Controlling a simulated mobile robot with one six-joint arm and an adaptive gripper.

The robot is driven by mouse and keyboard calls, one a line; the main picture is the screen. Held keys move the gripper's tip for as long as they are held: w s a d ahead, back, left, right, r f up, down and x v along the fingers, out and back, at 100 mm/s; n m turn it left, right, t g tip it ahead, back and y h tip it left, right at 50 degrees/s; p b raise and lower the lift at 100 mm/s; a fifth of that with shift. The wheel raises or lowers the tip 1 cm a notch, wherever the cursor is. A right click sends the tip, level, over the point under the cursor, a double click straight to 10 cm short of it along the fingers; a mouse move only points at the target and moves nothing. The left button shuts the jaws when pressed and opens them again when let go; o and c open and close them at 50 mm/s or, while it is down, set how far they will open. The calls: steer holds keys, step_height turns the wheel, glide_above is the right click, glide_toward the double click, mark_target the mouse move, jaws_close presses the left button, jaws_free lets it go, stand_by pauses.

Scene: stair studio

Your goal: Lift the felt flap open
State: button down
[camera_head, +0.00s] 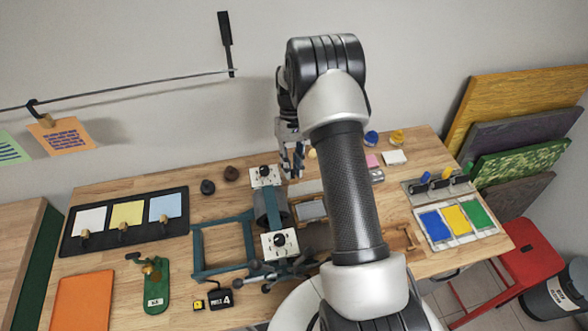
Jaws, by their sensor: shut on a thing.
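My gripper (293,168) is at the back of the wooden bench, just right of the press's rear white block. It is shut on the felt flap, but the grip itself is small and partly hidden by the fingers. A pale flat piece (308,187), probably the felt flap, shows just below the fingertips, between the press roller (268,208) and my arm. My arm covers its right side. I cannot tell how far it is raised. The press (222,244) has a teal frame and white end blocks.
A black tray with coloured cards (127,247) lies at left. A green stamp tool (152,285) and an orange board (83,299) are at front left. Ink pads (437,228) are at right. A wire with hanging cards (62,136) crosses the wall at back left.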

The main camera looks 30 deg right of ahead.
steer(key=shift+w+d+f+b, duration=0.2)
steer(key=shift+w, duration=0.45)
steer(key=shift+w+d+f+b, duration=0.15)
steer(key=shift+w+f+b, duration=0.1)
steer(key=shift+w, duration=0.4)
steer(key=shift+w+d+f+b, duration=0.15)
steer(key=shift+w+d+f, duration=0.05)
steer(key=shift+w, duration=0.45)
steer(key=c, duration=1.9)
jaws_free()
steer(key=shift+c, duration=0.2)
steer(key=o, duration=0.4)
steer(key=shift+w+f, duration=0.15)
steer(key=shift+w, duration=0.2)
steer(key=shift+o, duration=0.4)
steer(key=shift+s, duration=0.25)
steer(key=shift+w, duration=0.1)
